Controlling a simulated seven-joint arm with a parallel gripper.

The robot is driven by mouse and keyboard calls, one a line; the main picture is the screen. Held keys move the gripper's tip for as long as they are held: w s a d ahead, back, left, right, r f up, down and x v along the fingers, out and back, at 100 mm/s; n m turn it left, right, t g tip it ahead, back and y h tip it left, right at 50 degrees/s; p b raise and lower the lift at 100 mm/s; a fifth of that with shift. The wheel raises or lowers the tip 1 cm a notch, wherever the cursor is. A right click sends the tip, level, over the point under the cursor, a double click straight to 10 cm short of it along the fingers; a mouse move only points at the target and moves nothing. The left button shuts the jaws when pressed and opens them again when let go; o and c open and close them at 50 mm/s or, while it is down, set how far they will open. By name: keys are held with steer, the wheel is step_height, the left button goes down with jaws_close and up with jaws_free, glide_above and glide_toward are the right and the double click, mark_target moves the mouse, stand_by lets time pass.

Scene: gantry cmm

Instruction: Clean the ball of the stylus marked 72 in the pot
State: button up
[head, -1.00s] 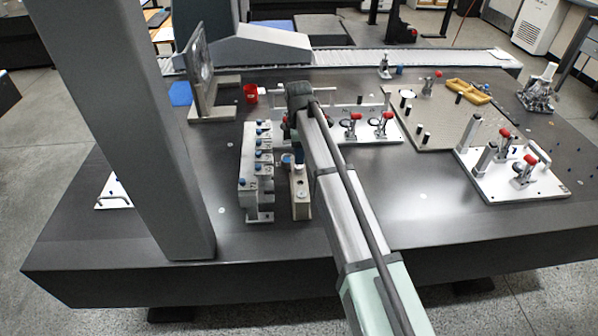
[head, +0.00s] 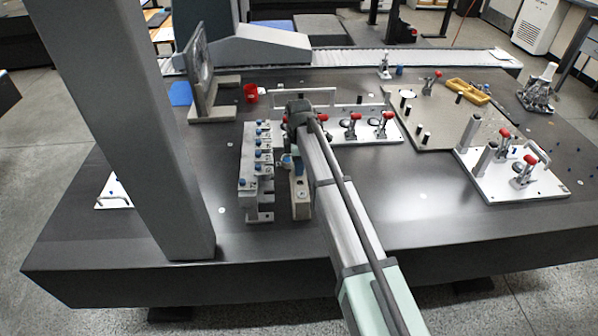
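A grey stepped rack (head: 260,204) stands left of my arm in the head view and carries several blue-topped styli (head: 257,158). Its number marks are too small to read, so I cannot tell which stylus is 72. A narrow beige block (head: 301,196) stands just right of the rack, with a small blue item (head: 287,161) at its far end. I cannot tell whether this is the pot or a stylus top. My wrist is above the far end of the block, and my gripper is hidden under it, so its fingers and anything in them do not show clearly.
A red cup (head: 251,93) and an upright grey plate on a foot (head: 198,108) stand behind the rack. Fixture plates with red-handled clamps (head: 512,180) lie to the right. A thick grey column (head: 130,130) rises at the left. The front right table surface is clear.

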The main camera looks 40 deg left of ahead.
steer(key=c, duration=0.4)
steer(key=shift+r, duration=0.15)
steer(key=shift+r, duration=3.8)
steer(key=shift+m, duration=0.3)
